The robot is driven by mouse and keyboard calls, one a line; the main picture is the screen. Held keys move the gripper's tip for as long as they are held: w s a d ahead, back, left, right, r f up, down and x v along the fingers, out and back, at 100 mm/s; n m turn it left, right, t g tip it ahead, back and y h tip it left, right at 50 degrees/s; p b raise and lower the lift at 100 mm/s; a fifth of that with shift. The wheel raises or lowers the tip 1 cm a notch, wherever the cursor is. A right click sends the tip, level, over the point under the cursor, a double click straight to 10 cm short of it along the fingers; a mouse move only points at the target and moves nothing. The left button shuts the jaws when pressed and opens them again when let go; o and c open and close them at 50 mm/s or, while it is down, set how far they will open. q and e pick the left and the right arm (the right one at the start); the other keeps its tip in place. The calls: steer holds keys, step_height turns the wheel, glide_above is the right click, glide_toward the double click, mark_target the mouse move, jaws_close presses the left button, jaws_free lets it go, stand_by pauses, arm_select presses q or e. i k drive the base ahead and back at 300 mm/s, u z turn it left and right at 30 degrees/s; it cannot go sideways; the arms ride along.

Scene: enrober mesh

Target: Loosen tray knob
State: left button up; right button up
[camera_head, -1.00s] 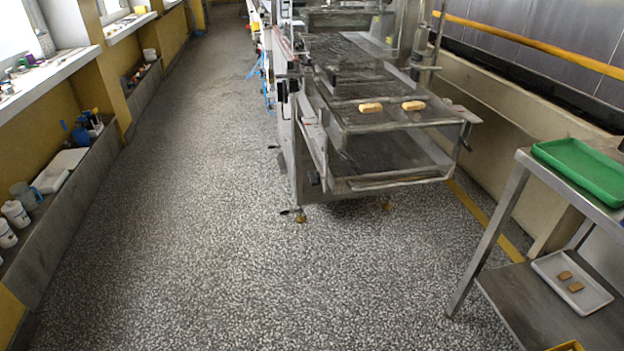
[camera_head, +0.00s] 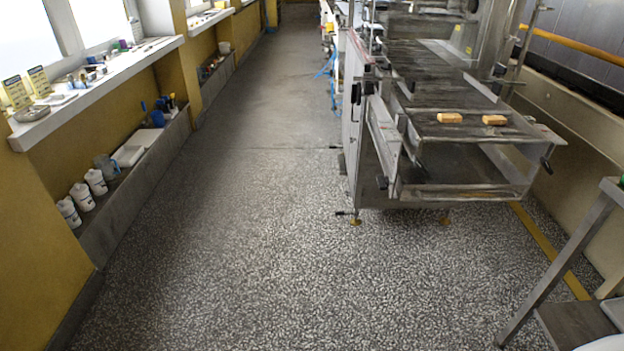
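The steel enrober machine (camera_head: 455,195) stands right of centre, with a mesh belt and a flat tray-like deck (camera_head: 470,131) at its near end. Neither of my grippers is in view.
Two light brown bars (camera_head: 449,118) lie on the deck. A steel cart (camera_head: 560,270) stands at the lower right, partly cut off. A wall ledge (camera_head: 140,165) with white bottles (camera_head: 82,196) runs along the left. The speckled floor (camera_head: 240,240) between is clear.

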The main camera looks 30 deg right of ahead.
mark_target(384, 182)
steer(key=u, duration=0.1)
steer(key=i, duration=3.35)
steer(key=z, duration=3.5)
